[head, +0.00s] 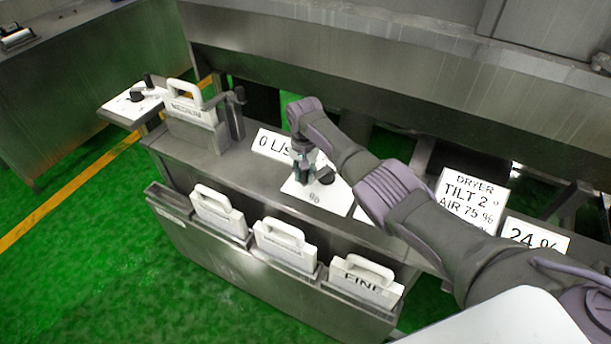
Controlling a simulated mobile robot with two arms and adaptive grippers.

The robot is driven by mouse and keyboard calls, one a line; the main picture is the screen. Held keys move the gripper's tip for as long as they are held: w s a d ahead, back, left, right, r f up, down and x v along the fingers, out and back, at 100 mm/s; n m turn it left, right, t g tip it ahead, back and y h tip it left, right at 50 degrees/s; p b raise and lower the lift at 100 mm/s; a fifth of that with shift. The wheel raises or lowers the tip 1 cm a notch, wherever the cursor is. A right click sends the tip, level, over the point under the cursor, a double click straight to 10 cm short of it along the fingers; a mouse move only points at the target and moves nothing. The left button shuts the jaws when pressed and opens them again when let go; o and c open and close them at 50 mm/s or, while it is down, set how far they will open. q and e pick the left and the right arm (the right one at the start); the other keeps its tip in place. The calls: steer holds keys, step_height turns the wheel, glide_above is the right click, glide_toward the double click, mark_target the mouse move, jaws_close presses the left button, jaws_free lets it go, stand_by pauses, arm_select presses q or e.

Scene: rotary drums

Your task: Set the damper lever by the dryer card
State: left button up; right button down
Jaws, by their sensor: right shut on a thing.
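The dryer card (466,203) stands at the right of the steel bench and reads "DRYER TILT 2°, AIR 75 %". My right gripper (304,168) points down over a white plate (303,196) with a "%" mark, at the middle of the bench. It is shut on what looks like the damper lever, which the fingers mostly hide. A dark round knob part (327,176) shows just right of the fingers. The lever's setting on the scale cannot be read. My left gripper is not in view.
A sign reading "24 %" (536,238) stands at right; another sign (268,143) is partly hidden behind my gripper. A second lever plate (133,102) is at far left. Handled white plates, one marked "FINE" (367,282), sit in front holders; another (188,104) stands in a left slot.

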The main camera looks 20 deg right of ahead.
steer(key=shift+w+r, duration=0.15)
steer(key=c, duration=0.9)
jaws_free()
step_height(320, 180, up, 12)
steer(key=shift+f, duration=0.1)
